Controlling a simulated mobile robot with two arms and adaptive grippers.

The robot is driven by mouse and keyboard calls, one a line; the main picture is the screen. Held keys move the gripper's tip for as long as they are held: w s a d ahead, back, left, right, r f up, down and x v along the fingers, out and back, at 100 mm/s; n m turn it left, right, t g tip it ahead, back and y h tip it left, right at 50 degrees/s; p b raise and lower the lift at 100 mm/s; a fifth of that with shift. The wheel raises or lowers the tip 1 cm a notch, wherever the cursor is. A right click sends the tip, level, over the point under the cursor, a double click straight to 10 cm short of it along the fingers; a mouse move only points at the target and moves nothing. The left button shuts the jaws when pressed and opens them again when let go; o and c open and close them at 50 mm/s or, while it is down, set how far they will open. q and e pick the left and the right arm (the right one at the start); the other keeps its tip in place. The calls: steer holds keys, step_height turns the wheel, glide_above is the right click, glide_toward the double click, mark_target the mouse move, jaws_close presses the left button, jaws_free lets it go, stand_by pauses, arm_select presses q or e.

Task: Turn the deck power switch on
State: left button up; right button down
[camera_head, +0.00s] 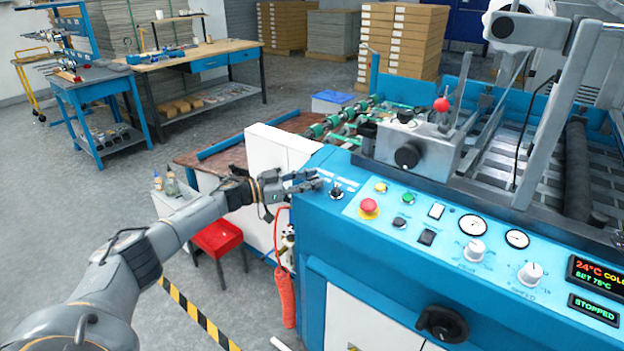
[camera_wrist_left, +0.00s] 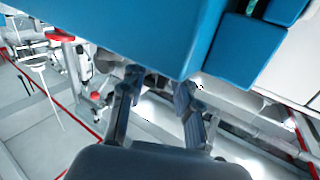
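The blue machine's control panel (camera_head: 455,240) carries several controls. At its left end is a small black switch knob (camera_head: 337,191). The labels are too small to read, so I cannot tell which is the deck power switch. My left gripper (camera_head: 312,181) is just left of the small black knob and appears apart from it. In the left wrist view its two fingers (camera_wrist_left: 160,82) are spread, with nothing between them. My right gripper is not in view.
A display (camera_head: 595,310) reads STOPPED; another (camera_head: 594,275) shows 24°C. A grey bracket with a black knob (camera_head: 407,155) rises behind the panel. The blue machine edge (camera_wrist_left: 150,35) is close in the wrist view.

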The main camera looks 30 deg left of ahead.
arm_select(q)
steer(key=v, duration=1.1)
steer(key=shift+s, duration=0.2)
steer(key=shift+a, duration=0.1)
step_height(320, 180, down, 19)
steer(key=d+n+y, duration=0.1)
steer(key=n+y, duration=0.3)
steer(key=y, duration=0.1)
steer(key=s+d+f+n+g+y, duration=0.1)
steer(key=s+d+f+y, duration=0.1)
steer(key=s+f, duration=0.35)
steer(key=s+d+f+g+y, duration=0.1)
steer(key=s+f, duration=0.2)
steer(key=f, duration=0.6)
steer(key=s+d+f+n+g+y, duration=0.15)
steer(key=s+f, duration=0.25)
steer(key=f, duration=0.4)
steer(key=s+d+f+g, duration=0.3)
steer(key=s+d+f, duration=0.3)
steer(key=s, duration=0.7)
steer(key=s+d+f+g, duration=0.4)
steer(key=s+d+f, duration=0.3)
steer(key=s, duration=0.6)
steer(key=s+d+f+g, duration=0.3)
steer(key=s+d+f, duration=0.4)
steer(key=s, duration=0.6)
steer(key=shift+d+f+m+y, duration=0.2)
steer(key=shift+d+m+y, duration=0.15)
steer(key=shift+d+y, duration=0.1)
